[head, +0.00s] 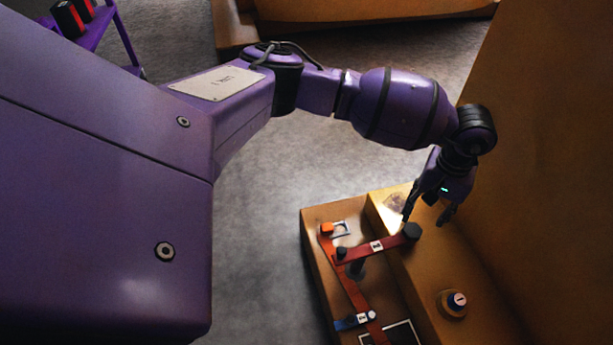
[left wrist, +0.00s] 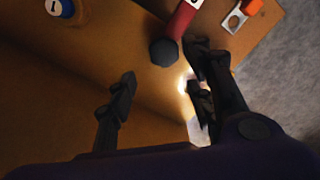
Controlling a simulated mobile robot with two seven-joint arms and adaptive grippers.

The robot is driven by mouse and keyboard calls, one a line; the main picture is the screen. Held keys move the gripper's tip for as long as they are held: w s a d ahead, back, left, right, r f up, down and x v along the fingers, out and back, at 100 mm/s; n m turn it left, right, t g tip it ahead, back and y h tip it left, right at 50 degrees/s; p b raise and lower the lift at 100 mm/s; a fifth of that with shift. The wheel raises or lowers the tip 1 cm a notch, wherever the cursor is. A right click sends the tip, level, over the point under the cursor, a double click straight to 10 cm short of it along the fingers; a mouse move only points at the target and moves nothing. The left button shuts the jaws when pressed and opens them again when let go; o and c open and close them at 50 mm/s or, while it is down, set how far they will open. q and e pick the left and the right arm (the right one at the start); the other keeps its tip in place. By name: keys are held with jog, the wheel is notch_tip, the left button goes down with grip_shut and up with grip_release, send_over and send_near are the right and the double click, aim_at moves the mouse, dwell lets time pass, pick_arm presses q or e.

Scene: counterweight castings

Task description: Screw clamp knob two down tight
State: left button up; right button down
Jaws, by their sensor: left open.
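My left gripper (head: 424,220) is open, its fingers pointing down beside the dark knob (head: 411,232) at the right end of a red bar (head: 358,250). In the left wrist view the open fingers (left wrist: 160,82) stand apart with nothing between them. The dark faceted knob (left wrist: 163,52) lies just beyond the gap, nearer the right finger. The red bar bears a white label whose mark I cannot read, so I cannot tell which knob is number two. A smaller dark knob (head: 341,252) sits at the bar's left end. My right gripper is not in view.
The bars stand on an orange-brown casting with a raised step (head: 480,262). A round blue-and-white topped piece (head: 455,300) sits on the step. A tall brown wall (head: 550,170) rises close to the gripper's right. An orange block (head: 326,228) is at the casting's left corner.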

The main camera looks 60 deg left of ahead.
pick_arm(q)
notch_tip(320, 180, up, 5)
jog(key=shift+r, duration=0.1)
dwell(0.3)
